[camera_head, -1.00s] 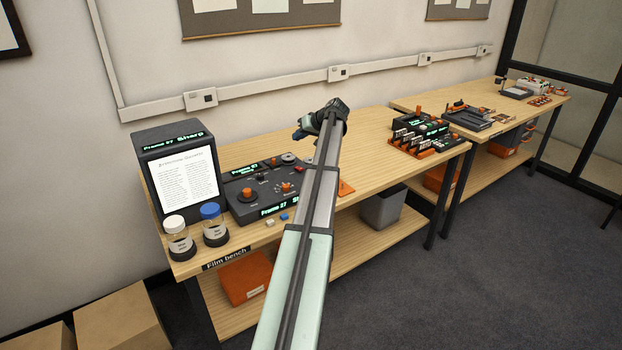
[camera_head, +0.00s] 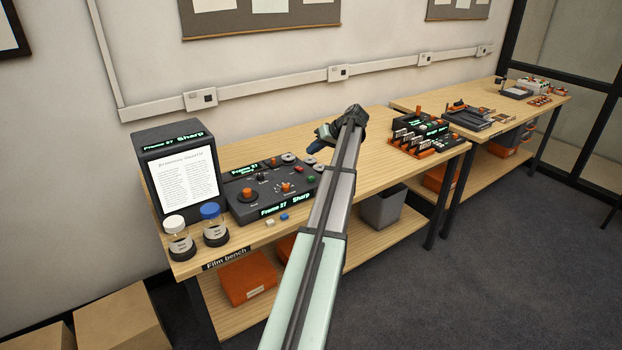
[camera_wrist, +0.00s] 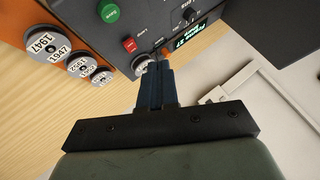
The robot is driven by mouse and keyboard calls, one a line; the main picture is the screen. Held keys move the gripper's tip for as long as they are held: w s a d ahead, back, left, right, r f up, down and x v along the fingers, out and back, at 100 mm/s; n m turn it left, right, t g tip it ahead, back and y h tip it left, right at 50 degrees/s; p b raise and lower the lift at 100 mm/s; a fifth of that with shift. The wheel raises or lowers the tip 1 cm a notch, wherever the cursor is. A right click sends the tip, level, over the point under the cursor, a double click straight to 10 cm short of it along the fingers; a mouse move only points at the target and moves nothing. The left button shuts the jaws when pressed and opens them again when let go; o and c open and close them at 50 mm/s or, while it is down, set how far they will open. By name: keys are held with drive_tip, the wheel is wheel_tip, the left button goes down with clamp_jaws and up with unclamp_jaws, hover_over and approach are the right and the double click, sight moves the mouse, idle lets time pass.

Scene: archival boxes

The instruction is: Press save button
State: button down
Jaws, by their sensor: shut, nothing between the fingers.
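The green button (camera_wrist: 108,11), with a label that looks like "Save", is on the dark control panel (camera_wrist: 160,22) in the upper part of the wrist view. A red button (camera_wrist: 129,44) is beside it, closer to my fingertips. My gripper (camera_wrist: 154,66) is shut and empty, its blue fingertips over the panel's edge near a pale round knob (camera_wrist: 142,64). The fingertips appear apart from the green button. In the head view the panel (camera_head: 238,211) lies on the film bench, and my gripper (camera_head: 314,147) hangs beyond its right end.
Reels marked with years (camera_wrist: 42,44) sit on an orange holder beside the panel. A viewer screen (camera_head: 187,178) and two capped jars (camera_head: 214,236) stand at the bench's left end.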

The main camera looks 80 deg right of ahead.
drive_tip(key=shift+f, duration=3.95)
drive_tip(key=shift+f, duration=0.25)
drive_tip(key=shift+f, duration=0.2)
drive_tip(key=shift+f, duration=0.45)
drive_tip(key=shift+r, duration=0.9)
drive_tip(key=shift+r, duration=2.5)
